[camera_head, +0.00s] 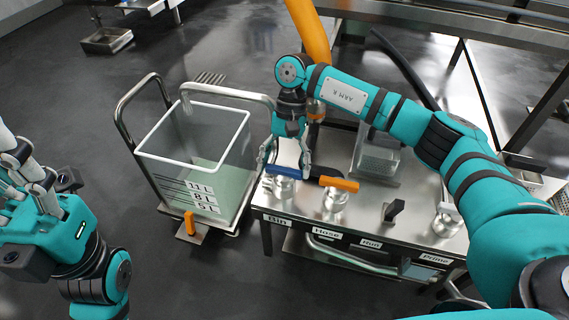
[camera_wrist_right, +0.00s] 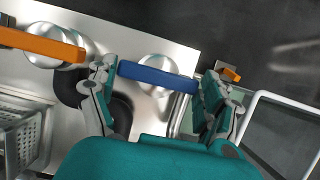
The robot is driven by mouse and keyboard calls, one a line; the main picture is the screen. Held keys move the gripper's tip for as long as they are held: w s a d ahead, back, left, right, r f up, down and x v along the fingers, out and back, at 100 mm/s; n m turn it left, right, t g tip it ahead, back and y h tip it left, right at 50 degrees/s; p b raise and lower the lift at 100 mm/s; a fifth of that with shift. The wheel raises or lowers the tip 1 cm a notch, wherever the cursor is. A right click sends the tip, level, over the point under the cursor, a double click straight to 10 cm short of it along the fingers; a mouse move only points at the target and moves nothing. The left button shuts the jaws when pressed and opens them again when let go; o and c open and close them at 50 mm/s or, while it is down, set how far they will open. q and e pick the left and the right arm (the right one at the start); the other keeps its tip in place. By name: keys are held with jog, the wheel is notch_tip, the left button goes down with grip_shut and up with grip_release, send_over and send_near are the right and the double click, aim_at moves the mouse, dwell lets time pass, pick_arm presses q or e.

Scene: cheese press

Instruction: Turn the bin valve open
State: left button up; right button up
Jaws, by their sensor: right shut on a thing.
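The bin valve is a blue lever handle (camera_head: 284,171) on a round silver body at the left end of the steel panel, above the "Bin" label (camera_head: 277,221). My right gripper (camera_head: 286,168) reaches down from above and is shut on the blue handle. In the right wrist view the blue handle (camera_wrist_right: 158,77) spans between the two fingers of the gripper (camera_wrist_right: 158,76), lengthwise from one to the other. The handle lies roughly parallel to the panel's front edge. My left gripper (camera_head: 28,172) is at the left edge, away from the panel; its opening is unclear.
An orange-handled valve (camera_head: 339,184) stands just right of the blue one, near the "Hose" label (camera_head: 326,232). A clear bin with a white rim (camera_head: 192,166) stands on a cart left of the panel. A thick orange hose (camera_head: 309,31) hangs behind.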

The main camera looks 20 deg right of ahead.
jog(key=o, duration=1)
jog(key=v, duration=1.2)
jog(key=shift+f, duration=0.1)
